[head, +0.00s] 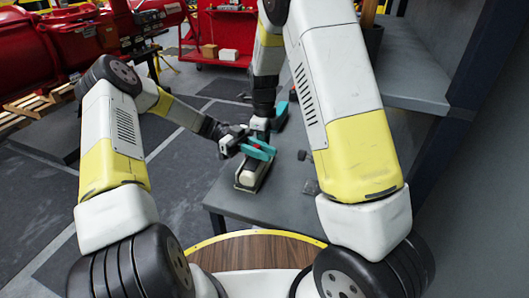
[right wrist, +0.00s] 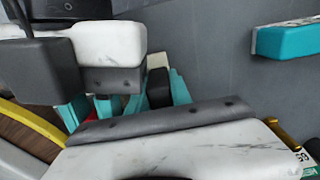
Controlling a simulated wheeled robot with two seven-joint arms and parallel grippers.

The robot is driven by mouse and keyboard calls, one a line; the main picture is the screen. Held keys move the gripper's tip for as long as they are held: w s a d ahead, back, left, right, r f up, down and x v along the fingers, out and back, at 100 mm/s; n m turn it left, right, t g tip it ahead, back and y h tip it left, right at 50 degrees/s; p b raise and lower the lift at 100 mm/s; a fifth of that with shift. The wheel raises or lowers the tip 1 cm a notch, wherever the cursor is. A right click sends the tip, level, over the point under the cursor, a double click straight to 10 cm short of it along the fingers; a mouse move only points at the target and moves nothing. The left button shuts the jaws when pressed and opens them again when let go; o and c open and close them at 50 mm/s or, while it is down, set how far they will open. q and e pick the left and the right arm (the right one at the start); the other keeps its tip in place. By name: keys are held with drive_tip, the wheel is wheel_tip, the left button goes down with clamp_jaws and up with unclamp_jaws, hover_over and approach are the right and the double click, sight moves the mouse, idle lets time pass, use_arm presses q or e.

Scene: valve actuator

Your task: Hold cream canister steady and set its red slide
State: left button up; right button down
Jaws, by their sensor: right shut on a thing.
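The cream canister (head: 250,176) lies on the grey table in the head view, with a dark top partly covered by my grippers. A cream bit of it (right wrist: 157,61) shows in the right wrist view. My right gripper (head: 260,136) comes down from above and is shut on the canister. My left gripper (head: 257,151), with teal fingers, reaches in from the left at the canister's upper end. Its opening is too small and covered to tell. A small red patch (right wrist: 92,115), maybe the red slide, shows between the teal fingers in the right wrist view.
A teal block-like thing (right wrist: 295,40) lies on the table behind the canister. Small dark parts (head: 311,187) lie to the right. A grey shelf (head: 408,82) and wall stand close on the right. The table's near left area is clear.

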use_arm(q)
clamp_jaws()
idle(1.1)
drive_tip(key=shift+a, duration=0.1)
drive_tip(key=s, duration=0.1)
drive_tip(key=s+a, duration=0.1)
drive_tip(key=s, duration=0.1)
drive_tip(key=shift+s+a, duration=0.1)
drive_tip(key=shift+a, duration=0.05)
drive_tip(key=shift+s, duration=0.3)
drive_tip(key=shift+a, duration=0.1)
use_arm(e)
drive_tip(key=shift+d, duration=0.1)
use_arm(q)
drive_tip(key=shift+o, duration=1.9)
unclamp_jaws()
drive_tip(key=shift+w, duration=0.1)
